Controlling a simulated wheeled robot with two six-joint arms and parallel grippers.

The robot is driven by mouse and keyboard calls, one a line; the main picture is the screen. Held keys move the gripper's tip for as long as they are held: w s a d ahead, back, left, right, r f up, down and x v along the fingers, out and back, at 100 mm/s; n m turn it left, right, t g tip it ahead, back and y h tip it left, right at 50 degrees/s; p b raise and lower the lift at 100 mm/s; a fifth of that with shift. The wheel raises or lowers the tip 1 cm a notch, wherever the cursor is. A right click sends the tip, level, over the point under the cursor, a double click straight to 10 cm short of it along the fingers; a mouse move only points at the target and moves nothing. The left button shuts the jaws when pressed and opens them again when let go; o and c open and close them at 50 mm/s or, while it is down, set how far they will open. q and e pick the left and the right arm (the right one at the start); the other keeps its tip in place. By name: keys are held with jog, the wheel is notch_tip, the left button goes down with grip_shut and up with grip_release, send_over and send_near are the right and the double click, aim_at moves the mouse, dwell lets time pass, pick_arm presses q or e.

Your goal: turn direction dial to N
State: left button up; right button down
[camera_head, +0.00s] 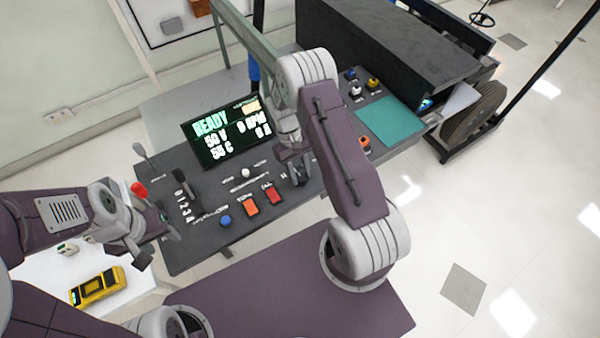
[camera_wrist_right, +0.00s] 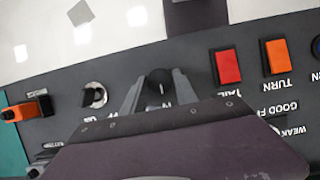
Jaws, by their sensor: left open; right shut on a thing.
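The direction dial (camera_wrist_right: 158,84) is a small round black knob on the dark console. It stands between the two fingers of my right gripper (camera_wrist_right: 159,92), which is shut on it. A pale mark shows on the knob, and some lettering lies beside it, mostly hidden by the gripper, so I cannot tell which letter it points at. In the head view my right gripper (camera_head: 297,172) is down at the console and the dial is hidden behind it. My left gripper (camera_head: 158,247) is open and empty near the console's left front edge.
A red switch (camera_head: 273,195) and an orange switch (camera_head: 250,206) sit close to the dial. A black lever (camera_head: 180,178) and red-topped lever (camera_head: 139,189) stand at the left. The screen (camera_head: 222,131) reads READY. A yellow meter (camera_head: 98,287) lies near my left arm.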

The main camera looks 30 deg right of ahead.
jog(key=c, duration=0.9)
grip_release()
jog(key=shift+c, duration=0.2)
jog(key=b+v, duration=0.1)
jog(key=v, duration=0.8)
